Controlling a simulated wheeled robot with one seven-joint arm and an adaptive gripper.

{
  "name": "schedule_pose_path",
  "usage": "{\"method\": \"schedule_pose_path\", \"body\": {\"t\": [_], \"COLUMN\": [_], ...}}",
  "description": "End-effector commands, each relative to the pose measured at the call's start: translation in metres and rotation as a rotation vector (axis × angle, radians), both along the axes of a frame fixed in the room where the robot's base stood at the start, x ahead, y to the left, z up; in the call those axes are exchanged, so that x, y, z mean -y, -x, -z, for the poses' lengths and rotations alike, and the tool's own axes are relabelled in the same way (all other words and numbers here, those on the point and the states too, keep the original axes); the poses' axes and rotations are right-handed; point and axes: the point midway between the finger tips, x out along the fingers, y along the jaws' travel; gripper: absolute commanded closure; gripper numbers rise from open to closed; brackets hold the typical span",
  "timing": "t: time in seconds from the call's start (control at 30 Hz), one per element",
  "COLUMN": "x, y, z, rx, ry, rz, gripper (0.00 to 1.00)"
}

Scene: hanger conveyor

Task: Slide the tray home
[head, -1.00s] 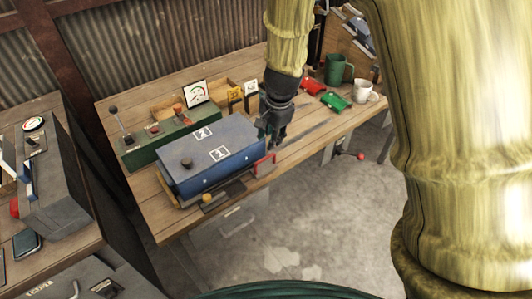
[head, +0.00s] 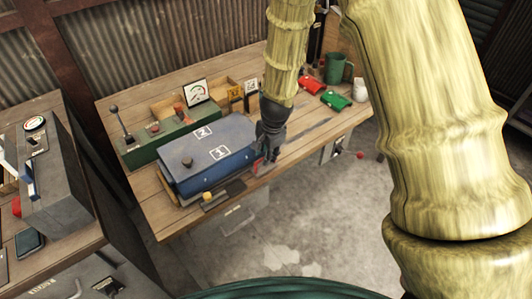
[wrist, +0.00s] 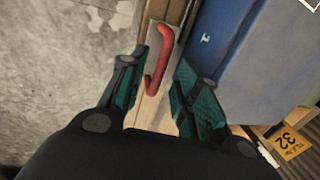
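A red handle (wrist: 158,62) stands on a narrow metal strip (wrist: 170,35) beside the blue box (wrist: 245,60); I take the strip to be part of the tray, but its body is not clearly visible. In the head view the blue box (head: 210,160) sits on the bench, and a bit of the red handle (head: 257,166) shows at its right end, mostly behind my gripper (head: 266,152). In the wrist view my gripper (wrist: 157,85) is open, with the handle between its two teal-padded fingers. I cannot tell whether either finger touches it.
A green control box (head: 172,140) with a lever stands behind the blue box. A yellow tag (wrist: 290,143) marked 32 is near the box. Red (head: 308,84) and green (head: 335,100) items lie to the right. The bench's front right stretch is mostly clear.

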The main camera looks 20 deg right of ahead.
Motion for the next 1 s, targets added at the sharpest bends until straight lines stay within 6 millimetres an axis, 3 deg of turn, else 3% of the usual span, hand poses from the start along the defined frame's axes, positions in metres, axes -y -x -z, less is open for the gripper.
{"method": "schedule_pose_path", "body": {"t": [0.43,0.6,1.0], "x": [-0.0002,-0.0002,0.0009], "y": [-0.001,-0.0009,-0.0037], "z": [0.0066,0.0066,0.0058], "rx": [0.0,0.0,0.0], "ry": [0.0,0.0,0.0], "rz": [0.001,0.0,-0.004], "gripper": [0.68,0.99,1.0]}}
